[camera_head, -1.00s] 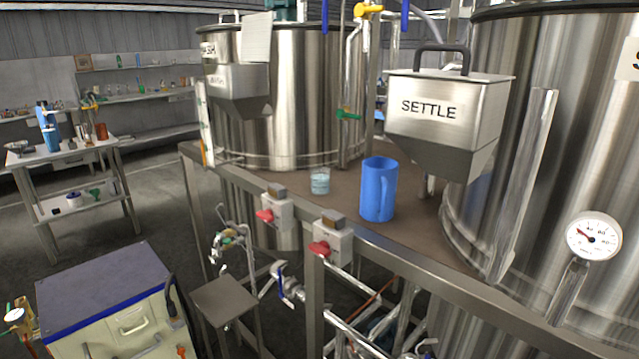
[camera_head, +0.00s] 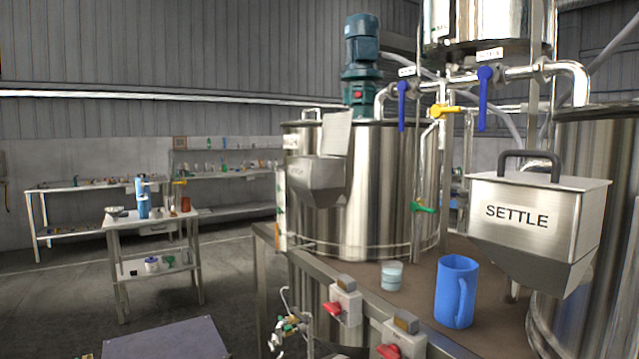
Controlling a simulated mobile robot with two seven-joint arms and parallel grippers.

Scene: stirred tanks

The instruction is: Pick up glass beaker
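A small glass beaker (camera_head: 391,276) with pale bluish contents stands upright on the brown platform (camera_head: 425,268) between the steel tanks. A blue pitcher (camera_head: 455,292) with its handle at the right stands to its right, apart from it. Neither of my grippers shows in the head view.
A steel tank (camera_head: 375,190) rises behind the beaker. A hopper marked SETTLE (camera_head: 530,222) hangs at the right, before another tank (camera_head: 600,150). Switch boxes with red knobs (camera_head: 345,301) line the platform's front edge. A workbench (camera_head: 150,222) stands at the left, with open floor around it.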

